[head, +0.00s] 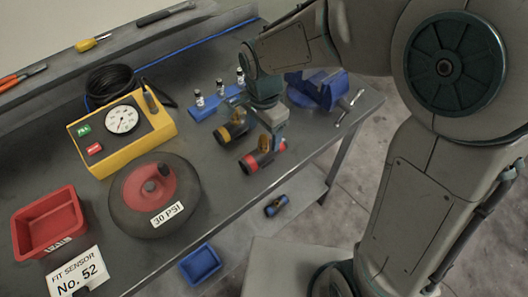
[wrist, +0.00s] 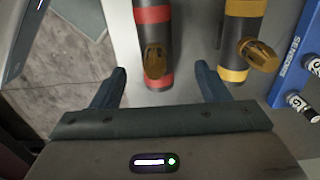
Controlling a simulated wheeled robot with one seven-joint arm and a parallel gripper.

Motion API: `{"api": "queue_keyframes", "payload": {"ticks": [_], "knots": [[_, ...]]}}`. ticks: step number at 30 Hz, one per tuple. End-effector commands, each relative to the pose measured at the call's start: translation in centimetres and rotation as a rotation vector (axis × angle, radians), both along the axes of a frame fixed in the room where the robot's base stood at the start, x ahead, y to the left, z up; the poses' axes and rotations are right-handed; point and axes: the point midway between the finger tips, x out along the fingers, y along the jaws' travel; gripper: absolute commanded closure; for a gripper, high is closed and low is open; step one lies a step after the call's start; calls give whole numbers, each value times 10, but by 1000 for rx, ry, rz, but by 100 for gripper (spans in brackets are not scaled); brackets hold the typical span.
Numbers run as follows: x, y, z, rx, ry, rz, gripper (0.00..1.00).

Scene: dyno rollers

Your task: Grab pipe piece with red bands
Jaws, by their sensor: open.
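The pipe piece with red bands (head: 260,156) lies near the front edge of the grey workbench, with a brass fitting on its side. In the wrist view the red-banded pipe (wrist: 152,45) runs away from me, its near end between my two fingers. My gripper (wrist: 160,80) is open, one finger on each side of the pipe, with a gap on both sides. I cannot tell its height over the pipe. In the head view my arm's end covers part of the bench behind the pipe. A similar pipe with yellow bands (wrist: 243,35) lies to the right, outside my fingers.
The yellow-banded pipe also shows in the head view (head: 232,130). A blue sensor holder (head: 203,113) with small bottles stands behind it. A blue vise (head: 318,90) is at the right. A wheel (head: 125,205), a yellow gauge box (head: 98,148) and a red bin (head: 30,238) are left.

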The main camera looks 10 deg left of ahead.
Motion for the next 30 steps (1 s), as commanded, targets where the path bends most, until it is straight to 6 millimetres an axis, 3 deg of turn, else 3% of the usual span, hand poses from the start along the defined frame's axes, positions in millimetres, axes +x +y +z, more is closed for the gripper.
{"api": "queue_keyframes", "payload": {"ticks": [5,15,23,24,30], "knots": [[-2,0,-11,-1,1,2,31],[-8,0,-54,1,1,2,31],[-8,0,-57,2,-1,2,31],[-8,0,-57,2,-1,2,34],[-8,0,-57,2,-1,2,89]]}}
